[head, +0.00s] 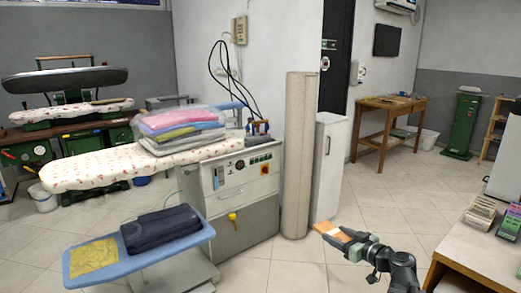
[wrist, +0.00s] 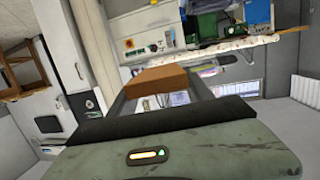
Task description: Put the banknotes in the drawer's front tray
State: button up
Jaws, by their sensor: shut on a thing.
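My gripper (head: 347,238) is in the lower right of the head view, held out over the floor to the left of a wooden counter. It is shut on a flat orange-brown bundle, the banknotes (head: 331,231), which has a paler part in this view. In the wrist view the banknotes (wrist: 152,79) sit between the two fingers of my gripper (wrist: 160,92), clear of any surface. I cannot make out a drawer or its front tray for sure. A pale, ridged item (head: 481,211) lies on the counter, and I cannot tell whether it is the tray.
The wooden counter (head: 470,245) is at the right edge, with a green and purple item (head: 510,222) on it. A tall beige roll (head: 300,155) and a white cabinet (head: 329,170) stand behind my gripper. Ironing boards fill the left. Tiled floor lies open in the middle.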

jog(key=s+a+n+g+y, duration=0.4)
jog(key=s+a+n+y, duration=0.15)
jog(key=a, duration=0.45)
jog(key=s+d+r+m+t+h+p, duration=0.25)
jog(key=d+r+m+h+p, duration=0.2)
jog(key=d, duration=0.95)
jog(key=s+d+r+m+t+h+p, duration=0.1)
jog(key=s+d+r+m+h+p, duration=0.3)
jog(key=d, duration=1.1)
jog(key=s+d+r+m+t+h+p, duration=0.1)
jog(key=d+r+m+t+h+p, duration=0.3)
jog(key=d, duration=1)
jog(key=s+d+r+m+g+h+p, duration=0.2)
jog(key=s+d+m+h, duration=0.1)
jog(key=s+d, duration=0.6)
jog(key=s+d+r+m+g+h+p, duration=0.3)
jog(key=s+d+h, duration=0.2)
jog(key=s+d, duration=0.4)
jog(key=s+d+r+m+g+h+p, duration=0.2)
jog(key=s+d+h, duration=0.3)
jog(key=s+d, duration=0.4)
jog(key=s+r+m+p, duration=0.1)
jog(key=s, duration=0.4)
jog(key=shift+s+d, duration=0.15)
jog(key=shift+d, duration=0.2)
jog(key=shift+g, duration=0.25)
